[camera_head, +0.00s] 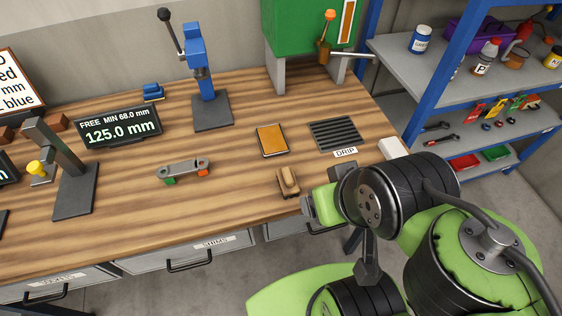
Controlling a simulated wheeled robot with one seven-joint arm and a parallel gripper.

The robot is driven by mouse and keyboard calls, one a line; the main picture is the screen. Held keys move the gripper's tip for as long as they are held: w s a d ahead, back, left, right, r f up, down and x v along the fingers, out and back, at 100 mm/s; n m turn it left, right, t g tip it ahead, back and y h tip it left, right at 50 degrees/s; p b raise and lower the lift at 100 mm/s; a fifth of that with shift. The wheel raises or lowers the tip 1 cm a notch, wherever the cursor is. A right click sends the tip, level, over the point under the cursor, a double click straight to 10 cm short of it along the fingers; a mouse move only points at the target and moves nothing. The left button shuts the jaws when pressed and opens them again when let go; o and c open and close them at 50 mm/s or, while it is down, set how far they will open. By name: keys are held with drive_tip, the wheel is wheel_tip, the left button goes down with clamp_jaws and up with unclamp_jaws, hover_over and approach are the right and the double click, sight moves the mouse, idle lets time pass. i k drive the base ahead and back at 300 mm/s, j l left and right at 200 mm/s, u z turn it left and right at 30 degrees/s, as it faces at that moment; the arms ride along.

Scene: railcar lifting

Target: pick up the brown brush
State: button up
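The brown brush (288,182) lies on the wooden workbench near its front edge, right of the middle of the picture. It has a light wooden grip on top of a darker brown body. My green and black arm reaches in from the lower right. Its nearest green part is just right of the brush, with a small gap in the picture. My gripper's fingers cannot be made out behind the arm links, so their opening is unclear. Nothing is seen held, and the brush looks untouched.
An orange-brown pad (271,140) lies behind the brush, and a black drip grate (336,134) is behind to the right. A grey bar part (184,170) lies left. A blue press (205,80) stands at the back. A blue-framed shelf (440,70) stands right.

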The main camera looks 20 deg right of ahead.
sight(286, 177)
drive_tip(key=j+u, duration=0.2)
drive_tip(key=u, duration=0.15)
drive_tip(key=j+u, duration=0.2)
drive_tip(key=u, duration=0.15)
drive_tip(key=i+j+u, duration=0.15)
drive_tip(key=u, duration=0.2)
